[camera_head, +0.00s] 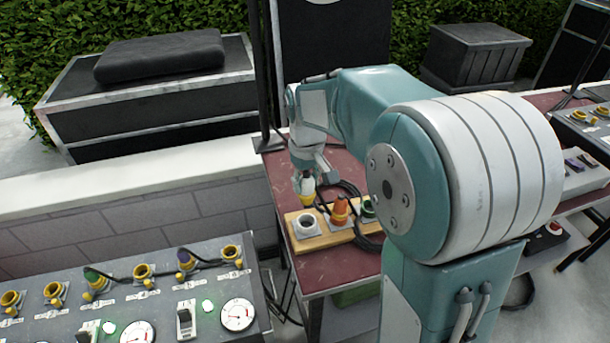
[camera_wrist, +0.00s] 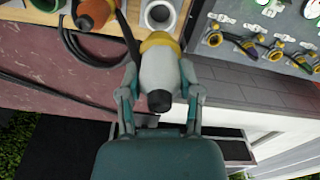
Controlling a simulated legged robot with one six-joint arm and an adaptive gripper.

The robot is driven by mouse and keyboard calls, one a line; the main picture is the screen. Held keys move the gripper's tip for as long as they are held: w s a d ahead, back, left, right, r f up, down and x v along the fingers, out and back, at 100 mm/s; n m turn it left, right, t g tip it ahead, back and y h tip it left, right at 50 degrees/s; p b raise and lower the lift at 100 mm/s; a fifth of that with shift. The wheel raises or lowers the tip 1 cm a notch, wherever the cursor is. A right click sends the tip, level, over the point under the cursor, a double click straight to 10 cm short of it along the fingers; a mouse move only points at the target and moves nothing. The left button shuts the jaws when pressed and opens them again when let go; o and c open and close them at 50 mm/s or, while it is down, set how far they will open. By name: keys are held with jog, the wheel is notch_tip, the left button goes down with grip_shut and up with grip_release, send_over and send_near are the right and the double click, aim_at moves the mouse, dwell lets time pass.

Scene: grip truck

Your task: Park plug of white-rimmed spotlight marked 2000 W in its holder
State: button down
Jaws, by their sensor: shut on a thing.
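My gripper (camera_head: 305,175) is shut on a white plug (camera_wrist: 158,76) with a yellow collar and a dark tip. In the head view it is just above and behind the wooden holder board (camera_head: 322,240). The white-rimmed holder (camera_head: 307,223) at the board's left end is empty. In the wrist view this holder (camera_wrist: 160,13) is just beyond the plug's yellow collar, with the plug apart from it or barely overlapping; I cannot tell the height gap. An orange plug (camera_head: 341,208) sits in the middle holder. The spotlight and its 2000 W mark are not readable.
A green-rimmed holder (camera_head: 368,209) is at the board's right, partly hidden by my arm. Black cable (camera_wrist: 75,85) lies on the red table (camera_head: 318,278). A grey control panel (camera_head: 180,312) with yellow sockets is at lower left, beside a low wall (camera_head: 140,208).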

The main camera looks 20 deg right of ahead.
aim_at(306, 195)
notch_tip(306, 195, down, 2)
jog(key=shift+a+f, duration=0.1)
jog(key=shift+f, duration=1.2)
jog(key=shift+f, duration=2.3)
dwell(1.4)
jog(key=shift+c, duration=1)
grip_release()
jog(key=shift+o, duration=1)
jog(key=shift+r, duration=2.5)
